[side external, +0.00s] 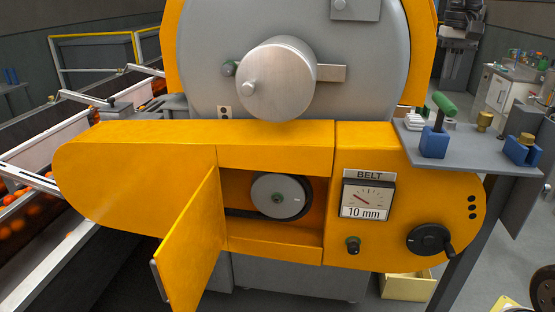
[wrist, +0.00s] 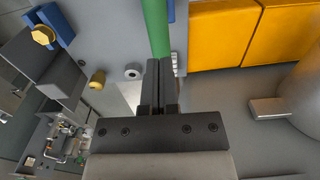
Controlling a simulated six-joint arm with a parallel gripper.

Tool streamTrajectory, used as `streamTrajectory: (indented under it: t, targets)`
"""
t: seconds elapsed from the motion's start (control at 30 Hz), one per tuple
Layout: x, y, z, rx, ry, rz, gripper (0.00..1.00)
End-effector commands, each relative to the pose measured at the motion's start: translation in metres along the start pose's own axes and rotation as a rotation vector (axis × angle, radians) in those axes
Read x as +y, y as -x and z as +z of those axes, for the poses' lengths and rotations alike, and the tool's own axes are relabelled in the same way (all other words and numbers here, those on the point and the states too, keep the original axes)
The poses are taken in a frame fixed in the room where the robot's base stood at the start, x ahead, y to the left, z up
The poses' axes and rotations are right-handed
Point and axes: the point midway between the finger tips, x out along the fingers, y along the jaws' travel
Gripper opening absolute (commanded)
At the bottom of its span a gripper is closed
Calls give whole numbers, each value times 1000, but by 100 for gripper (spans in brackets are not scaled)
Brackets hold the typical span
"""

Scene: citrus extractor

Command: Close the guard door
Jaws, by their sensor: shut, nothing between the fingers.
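The yellow guard door (side external: 190,245) stands open in the side external view. It is swung outward from the left side of the opening, with a grey handle (side external: 158,281) on its free edge. The opening (side external: 243,190) behind it shows a grey pulley (side external: 281,195) and a dark belt. My gripper (wrist: 159,68) shows in the wrist view, its two dark fingers together and empty. A green handle (wrist: 156,25) lies just past the fingertips; contact cannot be told. I cannot make out the door in the wrist view, nor my gripper in the side external view.
A grey shelf (side external: 480,160) at the right holds a green-handled tool (side external: 444,106) in a blue block (side external: 434,143). A dial (side external: 366,198) and a black crank (side external: 430,240) sit right of the opening. A metal drum (side external: 275,82) juts out above. A conveyor with oranges runs at left.

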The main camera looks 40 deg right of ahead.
Motion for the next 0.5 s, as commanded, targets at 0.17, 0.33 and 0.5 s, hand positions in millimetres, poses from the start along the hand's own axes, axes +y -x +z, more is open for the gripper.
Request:
streamTrajectory:
  t: [0.17,0.33,0.5]
  targets:
    - [0,21,-1,1,0,0,0]
    - [-13,25,-3,15,42,40,0]
    - [-34,19,-7,53,116,113,0]
